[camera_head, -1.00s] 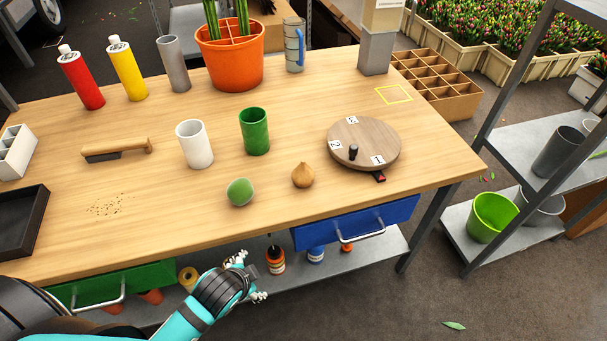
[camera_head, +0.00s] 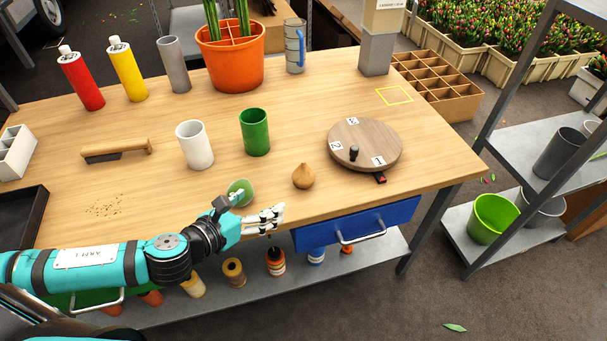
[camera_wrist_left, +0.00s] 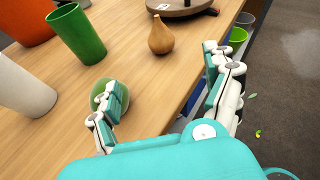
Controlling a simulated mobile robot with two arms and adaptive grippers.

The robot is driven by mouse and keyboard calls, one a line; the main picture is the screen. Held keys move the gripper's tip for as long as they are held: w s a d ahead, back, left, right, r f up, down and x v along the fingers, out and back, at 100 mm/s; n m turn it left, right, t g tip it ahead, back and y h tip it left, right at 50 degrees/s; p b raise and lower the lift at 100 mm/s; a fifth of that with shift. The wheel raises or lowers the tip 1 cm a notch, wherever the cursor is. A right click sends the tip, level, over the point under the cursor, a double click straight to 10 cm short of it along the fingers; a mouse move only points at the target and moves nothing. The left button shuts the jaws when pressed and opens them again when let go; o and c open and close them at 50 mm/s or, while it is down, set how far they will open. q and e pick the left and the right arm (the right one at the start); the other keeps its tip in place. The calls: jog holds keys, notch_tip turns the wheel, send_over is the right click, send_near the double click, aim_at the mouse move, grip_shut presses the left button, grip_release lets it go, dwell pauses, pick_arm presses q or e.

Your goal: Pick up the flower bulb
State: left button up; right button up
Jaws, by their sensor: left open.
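The flower bulb (camera_head: 303,176) is brown, rounded and pointed at the top. It sits upright on the wooden table near the front edge, between the green ball and the round turntable. It also shows in the left wrist view (camera_wrist_left: 160,36), ahead of my fingers and apart from them. My left gripper (camera_head: 277,219) is open and empty at the table's front edge, left of and nearer than the bulb. Its two fingers stand wide apart in the left wrist view (camera_wrist_left: 165,95). My right gripper does not show.
A green ball (camera_head: 240,190) lies behind my left gripper, partly covered by it; one finger overlaps it in the wrist view. A green cup (camera_head: 255,132) and white cup (camera_head: 195,144) stand farther back. A wooden turntable (camera_head: 365,135) is right of the bulb. A blue drawer (camera_head: 318,233) is below.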

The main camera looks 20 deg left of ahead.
aim_at(297, 180)
pick_arm(q)
jog(key=shift+w+a+m, duration=0.1)
jog(key=shift+m, duration=0.6)
jog(key=p+x, duration=0.1)
jog(key=x, duration=1)
jog(key=shift+d+p+x, duration=0.1)
jog(key=shift+p+x, duration=0.1)
jog(key=shift+x, duration=1.35)
jog(key=shift+d+p+x, duration=0.15)
jog(key=shift+p+x, duration=0.05)
jog(key=shift+x, duration=1.35)
jog(key=shift+r, duration=0.1)
jog(key=c, duration=1.3)
jog(key=shift+r, duration=0.1)
